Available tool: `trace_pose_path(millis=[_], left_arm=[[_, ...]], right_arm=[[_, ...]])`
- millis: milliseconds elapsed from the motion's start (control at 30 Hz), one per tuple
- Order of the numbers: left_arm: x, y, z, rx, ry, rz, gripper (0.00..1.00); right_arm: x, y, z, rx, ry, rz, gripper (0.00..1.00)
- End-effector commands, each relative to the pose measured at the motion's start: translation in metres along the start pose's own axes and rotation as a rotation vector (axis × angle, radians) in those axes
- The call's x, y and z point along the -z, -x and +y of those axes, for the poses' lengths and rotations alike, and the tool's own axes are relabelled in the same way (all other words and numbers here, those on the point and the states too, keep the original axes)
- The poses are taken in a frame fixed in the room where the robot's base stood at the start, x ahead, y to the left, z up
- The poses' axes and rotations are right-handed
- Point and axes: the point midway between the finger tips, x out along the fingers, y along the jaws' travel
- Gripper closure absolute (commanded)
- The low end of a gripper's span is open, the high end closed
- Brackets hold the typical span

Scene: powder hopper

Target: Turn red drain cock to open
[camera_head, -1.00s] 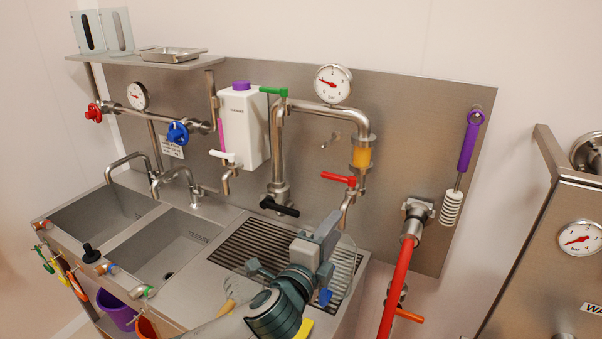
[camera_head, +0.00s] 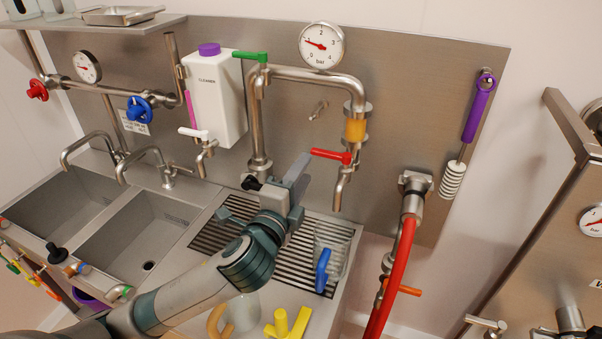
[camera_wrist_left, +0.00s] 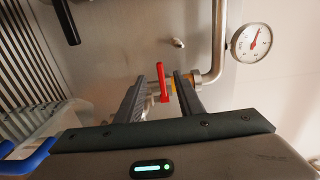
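The red drain cock has a lever handle (camera_head: 332,156) pointing left from the pipe below the orange section, above the drain grate. In the left wrist view the red handle (camera_wrist_left: 162,85) shows upright in the gap between my two fingers. My left gripper (camera_head: 301,168) is open and empty, just left of and below the handle in the head view. It looks close to the handle, but I see no contact. My right gripper is not in view.
A clear jug with a blue handle (camera_head: 322,270) stands on the grate (camera_head: 210,238) below the cock. A black lever (camera_head: 251,183) sits left of my gripper. A pressure gauge (camera_head: 321,46) is above, a red hose (camera_head: 398,270) to the right.

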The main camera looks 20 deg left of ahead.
Motion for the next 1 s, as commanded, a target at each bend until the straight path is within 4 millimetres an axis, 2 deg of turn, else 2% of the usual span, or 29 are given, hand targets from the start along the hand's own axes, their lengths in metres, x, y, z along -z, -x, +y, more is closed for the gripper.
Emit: trace_pose_path(millis=[267, 600, 800, 1000], left_arm=[[0.0, -0.015, 0.001, 0.002, -0.001, 0.0, 0.66], [-0.001, -0.055, 0.001, 0.002, -0.002, -0.002, 0.66], [0.0, -0.076, -0.001, -0.001, 0.001, -0.001, 0.66], [0.0, -0.087, -0.001, 0.0, 0.001, 0.0, 0.66]], right_arm=[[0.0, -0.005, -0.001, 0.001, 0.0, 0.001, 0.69], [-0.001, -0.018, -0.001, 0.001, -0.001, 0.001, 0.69], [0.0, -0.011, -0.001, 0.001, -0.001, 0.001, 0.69], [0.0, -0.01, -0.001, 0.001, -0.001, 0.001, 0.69]])
